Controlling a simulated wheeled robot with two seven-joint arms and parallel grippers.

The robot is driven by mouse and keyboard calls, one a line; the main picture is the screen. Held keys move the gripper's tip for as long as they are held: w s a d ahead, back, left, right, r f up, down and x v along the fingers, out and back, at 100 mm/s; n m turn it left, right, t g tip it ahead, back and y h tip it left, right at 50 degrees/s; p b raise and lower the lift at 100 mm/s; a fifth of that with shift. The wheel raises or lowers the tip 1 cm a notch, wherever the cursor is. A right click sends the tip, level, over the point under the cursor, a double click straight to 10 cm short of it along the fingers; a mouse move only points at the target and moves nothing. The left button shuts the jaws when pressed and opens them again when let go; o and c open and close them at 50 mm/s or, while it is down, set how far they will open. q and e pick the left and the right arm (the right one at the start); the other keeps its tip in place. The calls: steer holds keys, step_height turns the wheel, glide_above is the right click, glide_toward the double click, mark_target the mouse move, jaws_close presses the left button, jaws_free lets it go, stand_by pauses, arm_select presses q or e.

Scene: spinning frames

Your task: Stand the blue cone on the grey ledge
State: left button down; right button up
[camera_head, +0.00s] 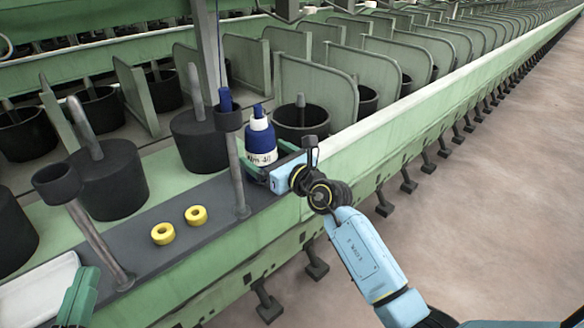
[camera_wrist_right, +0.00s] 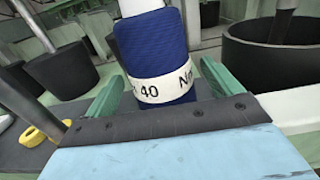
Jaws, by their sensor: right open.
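The blue cone (camera_head: 261,143) is dark blue yarn with a white lettered band and a pale upper part. It stands roughly upright at the far end of the grey ledge (camera_head: 150,240); its base is hidden behind my right gripper, so contact with the ledge cannot be told. My right gripper (camera_head: 268,165) is open, its green fingers on either side of the cone. In the right wrist view the cone (camera_wrist_right: 160,65) rises between the two fingers, with the band low. My left gripper (camera_head: 80,296) shows only as green finger parts at the lower left edge.
Two yellow rings (camera_head: 180,225) lie on the ledge. Thin posts with black cups (camera_head: 57,183) rise from it. A blue piece (camera_head: 225,98) stands in another cup with a thread above. Black pots (camera_head: 110,180) and green dividers (camera_head: 315,90) fill the frame behind. A white tray (camera_head: 38,288) is lower left.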

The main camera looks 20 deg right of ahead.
mark_target(271, 157)
steer(key=p+v, duration=0.1)
steer(key=v, duration=0.3)
steer(key=shift+s, duration=0.1)
steer(key=s+d+r+m+t+h+p, duration=0.1)
steer(key=s+d+r+m+h, duration=0.2)
steer(key=s+m, duration=0.7)
steer(key=s+d+r+m+t+h+p, duration=0.15)
steer(key=s+m+h, duration=0.3)
steer(key=m, duration=1.15)
arm_select(q)
steer(key=s+a+f+g+y, duration=0.3)
steer(key=f+g, duration=0.5)
steer(key=f, duration=0.3)
steer(key=shift+f+b, duration=0.3)
steer(key=shift+b, duration=0.05)
arm_select(e)
steer(key=s+a+f+m+g+y, duration=0.3)
steer(key=s+a+f+m+g, duration=0.4)
steer(key=s+f+m, duration=0.3)
steer(key=shift+s+f+m+g+y, duration=0.35)
steer(key=shift+m+g, duration=0.3)
steer(key=shift+m, duration=0.05)
steer(key=shift+a, duration=0.1)
